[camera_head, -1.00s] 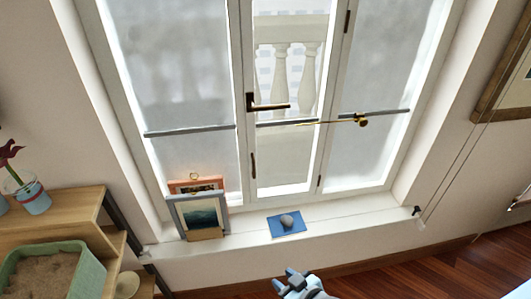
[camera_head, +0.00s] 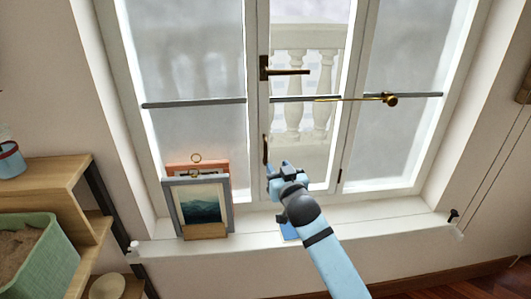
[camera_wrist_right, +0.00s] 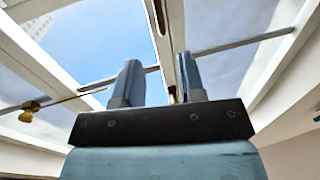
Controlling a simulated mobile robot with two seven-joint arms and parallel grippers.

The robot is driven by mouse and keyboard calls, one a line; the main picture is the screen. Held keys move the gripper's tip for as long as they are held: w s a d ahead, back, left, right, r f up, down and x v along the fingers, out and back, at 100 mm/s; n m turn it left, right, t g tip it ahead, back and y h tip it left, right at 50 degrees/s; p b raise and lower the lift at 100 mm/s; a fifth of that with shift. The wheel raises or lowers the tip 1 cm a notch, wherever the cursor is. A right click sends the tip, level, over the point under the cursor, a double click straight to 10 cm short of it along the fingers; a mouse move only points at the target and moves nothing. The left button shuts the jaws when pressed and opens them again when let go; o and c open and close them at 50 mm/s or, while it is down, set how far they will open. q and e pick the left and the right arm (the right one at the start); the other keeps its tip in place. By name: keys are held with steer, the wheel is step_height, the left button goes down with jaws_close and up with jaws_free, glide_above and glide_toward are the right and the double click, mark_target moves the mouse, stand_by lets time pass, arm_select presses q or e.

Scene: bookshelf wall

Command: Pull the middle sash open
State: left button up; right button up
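The middle sash (camera_head: 299,150) is a tall white-framed glass panel between two frosted side panels, and it looks closed. A dark lever handle (camera_head: 284,71) sits on its left stile. Lower on the same stile is a slim vertical bronze pull (camera_head: 266,149). My right gripper (camera_head: 277,166) is just below this pull, its fingers pointing up toward the window. In the right wrist view its two fingers (camera_wrist_right: 160,80) stand apart with nothing held between them. A dark elongated fitting (camera_wrist_right: 158,17), likely the pull, shows beyond them. My left gripper is not in view.
A brass rod with a knob (camera_head: 389,99) crosses in front of the middle sash. Framed pictures (camera_head: 171,205) stand on the sill at left. The sill at right is largely clear.

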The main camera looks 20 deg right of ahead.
mark_target(266, 149)
steer(key=w, duration=0.3)
steer(key=w+b, duration=0.1)
steer(key=w, duration=0.3)
steer(key=w+d, duration=0.1)
steer(key=w, duration=0.3)
steer(key=shift+w+f, duration=0.1)
steer(key=shift+w, duration=0.1)
steer(key=shift+c, duration=0.5)
jaws_close()
